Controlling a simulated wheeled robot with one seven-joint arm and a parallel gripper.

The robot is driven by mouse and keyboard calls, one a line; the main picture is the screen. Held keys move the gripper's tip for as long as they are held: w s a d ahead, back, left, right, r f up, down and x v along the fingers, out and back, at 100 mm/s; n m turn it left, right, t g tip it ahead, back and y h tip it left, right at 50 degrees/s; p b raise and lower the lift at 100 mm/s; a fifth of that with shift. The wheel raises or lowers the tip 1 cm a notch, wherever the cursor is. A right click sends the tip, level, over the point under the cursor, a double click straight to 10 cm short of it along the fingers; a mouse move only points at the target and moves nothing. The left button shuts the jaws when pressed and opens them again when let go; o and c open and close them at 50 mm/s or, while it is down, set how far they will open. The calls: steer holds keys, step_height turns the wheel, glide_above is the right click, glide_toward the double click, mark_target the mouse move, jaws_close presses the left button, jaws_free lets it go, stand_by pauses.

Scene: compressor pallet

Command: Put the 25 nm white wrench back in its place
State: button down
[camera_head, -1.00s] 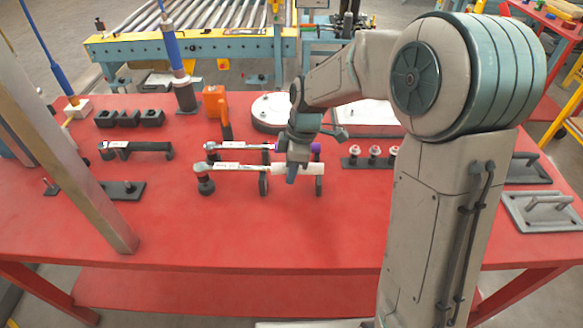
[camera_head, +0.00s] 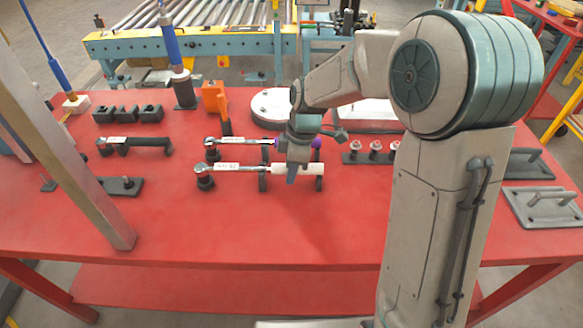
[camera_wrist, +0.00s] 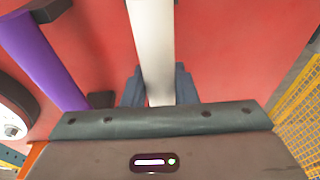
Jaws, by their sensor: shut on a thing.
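The white wrench (camera_head: 236,168) lies level across its black holder in the head view, with its head over the left post (camera_head: 204,182) and its white handle along the black stands at the right. My gripper (camera_head: 291,178) is over the handle, shut on it. In the wrist view the white handle (camera_wrist: 152,45) runs between the two grey fingers of my gripper (camera_wrist: 158,88). The fingertips are partly hidden behind the gripper body. I cannot tell whether the wrench fully rests on the stands.
A purple-handled wrench (camera_head: 240,142) lies just behind, parallel and close; its handle also shows in the wrist view (camera_wrist: 40,55). A black wrench (camera_head: 145,141) is at the left. Small fittings (camera_head: 375,147) stand at the right. The red table (camera_head: 230,225) is clear in front.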

steer(key=c, duration=1.1)
jaws_free()
steer(key=d+r, duration=0.1)
steer(key=r, duration=0.3)
steer(key=r+p, duration=0.1)
steer(key=r, duration=0.4)
steer(key=d+r, duration=0.1)
steer(key=r, duration=0.3)
steer(key=shift+w+d+r, duration=0.2)
steer(key=shift+d+r, duration=0.1)
steer(key=shift+r, duration=0.05)
steer(key=s+d+m+t+p, duration=0.1)
steer(key=s+d+m+p, duration=0.1)
steer(key=s+m, duration=0.4)
steer(key=s+d+r+m+t+h+p, duration=0.1)
steer(key=s+d+m+p, duration=0.1)
steer(key=s+d+m, duration=0.3)
steer(key=s+d+r+m+t+h+p, duration=0.1)
steer(key=s+d+m+p, duration=0.1)
steer(key=s+d+m, duration=0.2)
steer(key=shift+s+m, duration=1.4)
steer(key=shift+s, duration=0.65)
